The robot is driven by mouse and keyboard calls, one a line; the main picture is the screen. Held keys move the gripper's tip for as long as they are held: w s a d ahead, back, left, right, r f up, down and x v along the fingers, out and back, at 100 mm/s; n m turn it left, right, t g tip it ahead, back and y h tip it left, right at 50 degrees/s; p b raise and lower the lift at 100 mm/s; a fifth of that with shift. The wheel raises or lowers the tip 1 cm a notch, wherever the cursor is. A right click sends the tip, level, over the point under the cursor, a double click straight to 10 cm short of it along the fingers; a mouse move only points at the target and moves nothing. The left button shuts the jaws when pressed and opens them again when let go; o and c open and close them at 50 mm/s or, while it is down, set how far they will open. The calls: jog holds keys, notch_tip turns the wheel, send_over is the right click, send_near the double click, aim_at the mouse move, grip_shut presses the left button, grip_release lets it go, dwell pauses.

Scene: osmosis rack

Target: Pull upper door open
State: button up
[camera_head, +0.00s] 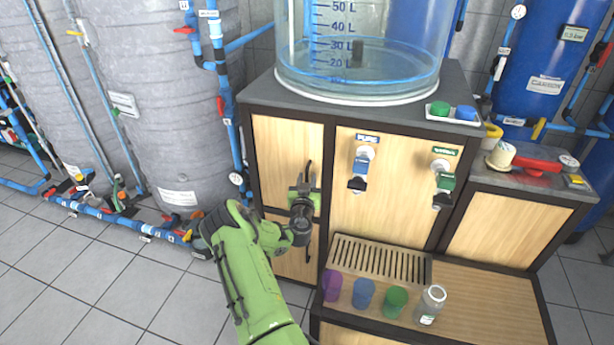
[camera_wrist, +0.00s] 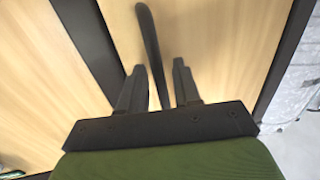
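The upper door (camera_head: 283,150) is a light wood panel in a dark frame at the cabinet's left, and it looks shut. Its dark, upright bar handle (camera_head: 309,172) is near the door's right edge. My gripper (camera_head: 303,188) is in front of the handle's lower part and partly hides it. In the wrist view, my gripper (camera_wrist: 158,80) is open, with the handle (camera_wrist: 150,48) running down between the two fingers. Gaps show between the handle and both fingers, the wider one on the right.
A lower door (camera_head: 290,252) is below, partly hidden by my arm. A clear tank (camera_head: 360,60) stands on the cabinet. Two taps (camera_head: 361,168) are on the panel to the right. Cups and a glass jar (camera_head: 430,305) stand below. Grey tanks and blue pipes are at left.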

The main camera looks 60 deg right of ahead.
jog(key=shift+w+d, duration=0.15)
jog(key=shift+d, duration=0.05)
grip_shut()
jog(key=shift+a, duration=0.1)
